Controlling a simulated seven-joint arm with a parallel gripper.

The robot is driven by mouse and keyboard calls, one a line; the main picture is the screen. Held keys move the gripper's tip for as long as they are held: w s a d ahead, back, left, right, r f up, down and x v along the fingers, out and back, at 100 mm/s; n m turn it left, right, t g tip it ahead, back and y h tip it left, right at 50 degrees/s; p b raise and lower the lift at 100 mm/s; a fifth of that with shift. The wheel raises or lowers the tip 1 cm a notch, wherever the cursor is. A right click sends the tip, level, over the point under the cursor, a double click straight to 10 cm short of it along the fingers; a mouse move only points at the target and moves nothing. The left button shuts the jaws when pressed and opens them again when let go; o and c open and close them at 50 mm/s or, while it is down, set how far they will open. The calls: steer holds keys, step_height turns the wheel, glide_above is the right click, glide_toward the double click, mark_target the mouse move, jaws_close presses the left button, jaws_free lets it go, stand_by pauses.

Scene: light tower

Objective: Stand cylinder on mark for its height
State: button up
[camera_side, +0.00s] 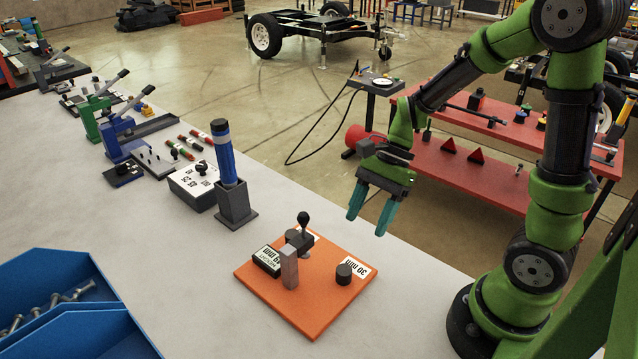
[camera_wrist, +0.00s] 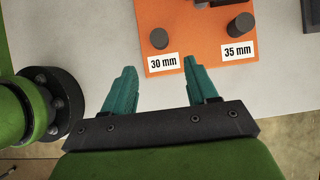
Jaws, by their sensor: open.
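In the side view an orange board (camera_side: 326,311) lies on the grey bench. A short dark cylinder (camera_side: 344,273) stands upright on it beside a "30 mm" label (camera_side: 356,268). In the wrist view this dark cylinder (camera_wrist: 159,38) is at the left and another dark round piece (camera_wrist: 239,24) is by a "35 mm" label (camera_wrist: 238,51). A grey upright block (camera_side: 289,269), a black-knobbed piece (camera_side: 303,220) and a black-framed sign with "mm" (camera_side: 267,261) crowd the board's far left. My gripper (camera_side: 368,223) is open and empty, above and right of the board.
A blue bin (camera_side: 75,319) with bolts is at the front left. A grey holder (camera_side: 236,205) with a blue upright tool stands behind the board, beside a white labelled box (camera_side: 194,185). Lever presses (camera_side: 122,135) stand farther back. Bare bench lies between bin and board.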

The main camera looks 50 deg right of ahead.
steer(key=s+a+r+n+t+h, duration=0.1)
steer(key=s+r+n+t+h, duration=0.1)
steer(key=r+n, duration=0.4)
steer(key=s+a+r+n+t+h, duration=0.1)
steer(key=s+r+n+t+h, duration=0.1)
steer(key=r+n+t, duration=0.3)
steer(key=shift+s+r+n+h, duration=0.15)
steer(key=shift+r+n+h, duration=0.15)
steer(key=shift+r+n, duration=1.1)
steer(key=shift+f, duration=0.1)
